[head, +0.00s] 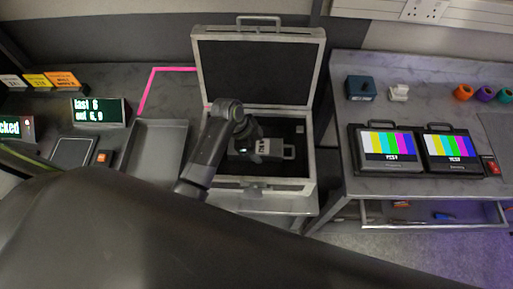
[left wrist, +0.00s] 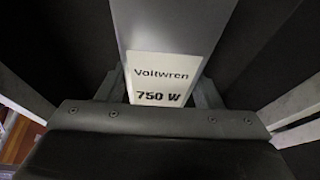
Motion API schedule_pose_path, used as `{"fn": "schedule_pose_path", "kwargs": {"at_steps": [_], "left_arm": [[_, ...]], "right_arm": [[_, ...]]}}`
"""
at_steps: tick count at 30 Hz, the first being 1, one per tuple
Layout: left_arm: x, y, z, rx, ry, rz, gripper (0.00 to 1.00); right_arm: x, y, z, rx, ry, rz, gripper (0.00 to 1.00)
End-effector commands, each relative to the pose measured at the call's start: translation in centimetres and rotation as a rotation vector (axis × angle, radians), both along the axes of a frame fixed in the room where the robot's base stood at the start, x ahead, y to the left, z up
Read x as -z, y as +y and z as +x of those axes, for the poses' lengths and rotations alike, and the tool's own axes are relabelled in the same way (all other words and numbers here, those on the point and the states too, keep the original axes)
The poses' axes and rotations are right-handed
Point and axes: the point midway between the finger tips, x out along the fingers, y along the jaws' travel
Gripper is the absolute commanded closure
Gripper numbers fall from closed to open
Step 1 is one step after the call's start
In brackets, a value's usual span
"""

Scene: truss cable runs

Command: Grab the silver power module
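The silver power module (head: 271,148) lies in the dark-lined open case, its handle toward the right. In the left wrist view the module (left wrist: 172,22) runs up between the fingers, with a white label reading "Voltwren 750 W". My left gripper (head: 246,143) reaches down into the case at the module's left end. In the left wrist view the fingers of my left gripper (left wrist: 163,88) stand on both sides of the module, very close to it. Whether they press on it I cannot tell. The fingertips are hidden in the head view. My right gripper is not in view.
The case (head: 312,150) has raised metal walls and an upright lid (head: 258,70). A grey tray (head: 155,150) stands to its left. On the right bench (head: 425,188) are two colour-bar monitors (head: 388,146) (head: 450,150), a blue box (head: 360,88) and coloured rings (head: 484,94).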

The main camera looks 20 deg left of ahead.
Motion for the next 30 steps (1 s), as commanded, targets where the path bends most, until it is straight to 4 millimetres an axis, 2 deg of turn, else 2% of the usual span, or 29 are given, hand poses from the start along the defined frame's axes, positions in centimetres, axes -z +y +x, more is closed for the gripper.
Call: {"fn": "schedule_pose_path", "kwargs": {"at_steps": [1, 6, 9, 16, 20, 30], "left_arm": [[0.0, 0.0, 0.0, 0.000, 0.000, 0.000, 0.51], [0.0, 0.0, 0.0, 0.000, 0.000, 0.000, 0.73], [-0.1, 0.0, 0.1, 0.000, -0.003, -0.001, 0.83], [-0.3, 0.0, 0.1, 0.001, -0.003, -0.001, 0.83], [-1.1, 0.0, 0.2, 0.002, -0.007, -0.001, 0.83], [-6.7, -0.1, 0.2, 0.002, -0.008, -0.002, 0.83]], "right_arm": [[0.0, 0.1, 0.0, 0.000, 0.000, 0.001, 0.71], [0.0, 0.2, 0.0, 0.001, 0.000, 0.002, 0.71], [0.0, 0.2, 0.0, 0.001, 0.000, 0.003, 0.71], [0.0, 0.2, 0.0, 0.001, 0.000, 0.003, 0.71], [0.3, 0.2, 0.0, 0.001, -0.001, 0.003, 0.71], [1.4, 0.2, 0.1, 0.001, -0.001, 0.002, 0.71]]}}
